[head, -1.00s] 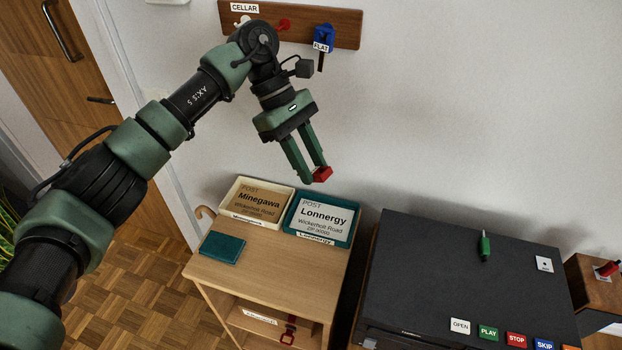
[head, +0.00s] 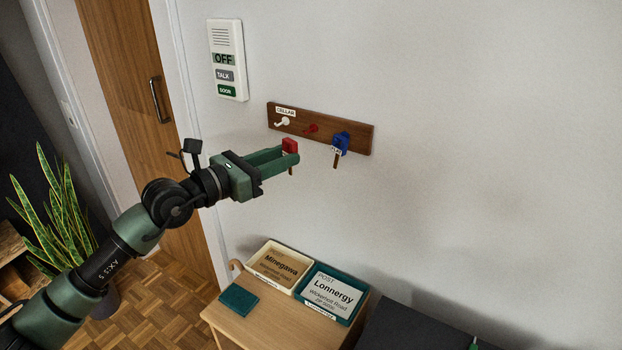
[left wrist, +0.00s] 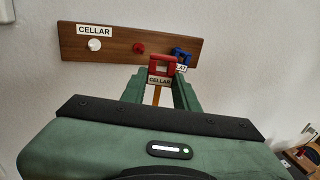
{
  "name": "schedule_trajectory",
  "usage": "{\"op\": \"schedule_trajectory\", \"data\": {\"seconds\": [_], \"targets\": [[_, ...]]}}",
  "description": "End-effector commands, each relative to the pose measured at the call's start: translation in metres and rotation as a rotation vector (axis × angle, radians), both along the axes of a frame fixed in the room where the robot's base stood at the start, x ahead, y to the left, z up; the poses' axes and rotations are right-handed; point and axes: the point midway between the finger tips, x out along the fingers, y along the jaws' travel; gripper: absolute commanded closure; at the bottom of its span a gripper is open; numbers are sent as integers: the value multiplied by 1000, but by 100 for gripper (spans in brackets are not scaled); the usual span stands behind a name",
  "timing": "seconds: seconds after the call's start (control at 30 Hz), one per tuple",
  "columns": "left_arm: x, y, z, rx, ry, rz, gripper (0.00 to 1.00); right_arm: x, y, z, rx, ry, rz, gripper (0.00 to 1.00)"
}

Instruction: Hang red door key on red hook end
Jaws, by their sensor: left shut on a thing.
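My left gripper (head: 292,158) is shut on the red door key (head: 290,146) and holds it in the air in front of the wall, a little below and left of the red hook. In the left wrist view the red key (left wrist: 164,67) shows its square red head, a CELLAR tag and a brownish shaft hanging down between the fingers. The red hook (head: 312,128) is bare, in the middle of the wooden hook board (head: 362,140); it also shows in the left wrist view (left wrist: 138,48). Key and hook look apart. My right gripper is not in view.
A white hook (head: 283,121) under the CELLAR label is empty. A blue key (head: 341,140) tagged FLAT hangs at the board's right. An intercom (head: 227,60) is on the wall above left. Post trays (head: 349,318) stand on the cabinet below.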

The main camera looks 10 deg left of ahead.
Motion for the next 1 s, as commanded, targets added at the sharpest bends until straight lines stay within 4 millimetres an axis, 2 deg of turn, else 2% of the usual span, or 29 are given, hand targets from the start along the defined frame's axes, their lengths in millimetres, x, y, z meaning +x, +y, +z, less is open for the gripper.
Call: {"op": "schedule_trajectory", "data": {"seconds": [0.1, 0.2, 0.57, 1.0], "targets": [[1, 8, 7, -11, -17, 20, 100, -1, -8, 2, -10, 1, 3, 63], [4, 8, 7, -15, -19, 22, 100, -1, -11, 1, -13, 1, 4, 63], [23, -1, 5, -15, -18, 20, 100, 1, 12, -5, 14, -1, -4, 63], [47, -10, 1, -14, -17, 20, 100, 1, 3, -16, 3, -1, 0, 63]]}}
